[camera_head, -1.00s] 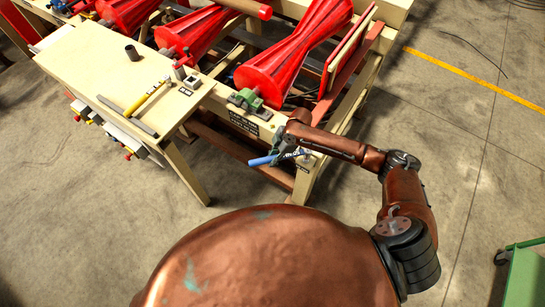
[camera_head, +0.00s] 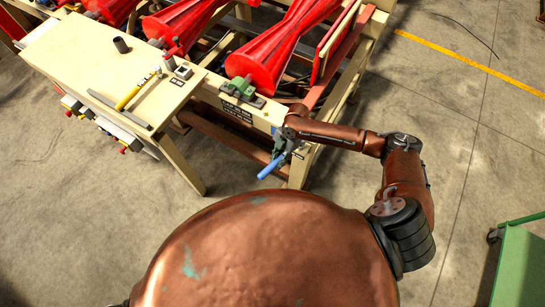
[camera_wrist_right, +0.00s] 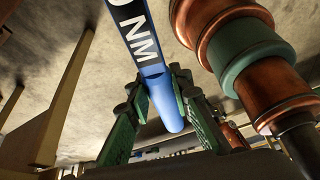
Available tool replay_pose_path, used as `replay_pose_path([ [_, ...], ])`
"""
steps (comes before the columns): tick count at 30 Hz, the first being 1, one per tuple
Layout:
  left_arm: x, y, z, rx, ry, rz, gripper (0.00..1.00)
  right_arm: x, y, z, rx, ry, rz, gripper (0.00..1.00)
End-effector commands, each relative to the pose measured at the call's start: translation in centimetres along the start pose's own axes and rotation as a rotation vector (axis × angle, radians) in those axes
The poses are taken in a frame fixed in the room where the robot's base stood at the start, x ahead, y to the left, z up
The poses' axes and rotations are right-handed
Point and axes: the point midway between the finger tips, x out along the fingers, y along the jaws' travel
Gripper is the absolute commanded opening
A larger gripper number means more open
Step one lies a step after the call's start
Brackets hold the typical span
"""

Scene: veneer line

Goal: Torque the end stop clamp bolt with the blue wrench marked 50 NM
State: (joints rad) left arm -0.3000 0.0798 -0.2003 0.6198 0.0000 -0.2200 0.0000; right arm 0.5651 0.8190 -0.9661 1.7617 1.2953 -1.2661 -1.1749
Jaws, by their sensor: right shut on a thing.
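The blue wrench (camera_head: 271,167) is in my right gripper (camera_head: 281,144), just off the near corner of the cream frame. In the right wrist view the wrench (camera_wrist_right: 152,70) runs between the green fingers of the gripper (camera_wrist_right: 160,85), which are shut on it. White "NM" lettering shows on it there; the number is cut off at the top edge. A green clamp-like block (camera_head: 241,88) sits on the frame's rail, left of and behind the gripper. The end stop clamp bolt cannot be told apart for sure. My left gripper is out of view.
A cream table (camera_head: 75,70) at left carries a yellow-handled tool (camera_head: 130,95), a grey bar (camera_head: 112,107) and a black cylinder (camera_head: 121,45). Red rollers (camera_head: 275,60) fill the frame behind. A green cart (camera_head: 522,265) stands at lower right.

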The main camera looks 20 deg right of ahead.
Motion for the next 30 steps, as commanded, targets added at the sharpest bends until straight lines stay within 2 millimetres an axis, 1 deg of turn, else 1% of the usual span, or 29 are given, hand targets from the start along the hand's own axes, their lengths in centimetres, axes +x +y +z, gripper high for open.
replay_pose_path([
  [9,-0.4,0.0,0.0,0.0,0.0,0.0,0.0,-0.1,-2.9,0.2,-0.171,-0.001,-0.069,0.0],
  [14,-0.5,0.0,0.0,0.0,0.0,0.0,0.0,-0.1,-3.9,0.3,-0.236,0.0,-0.096,0.0],
  [20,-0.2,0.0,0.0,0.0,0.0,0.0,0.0,0.7,-4.0,0.5,-0.241,0.0,-0.098,0.0],
  [30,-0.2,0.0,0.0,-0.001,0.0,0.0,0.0,0.7,-4.0,0.6,-0.24,-0.001,-0.097,0.0],
])
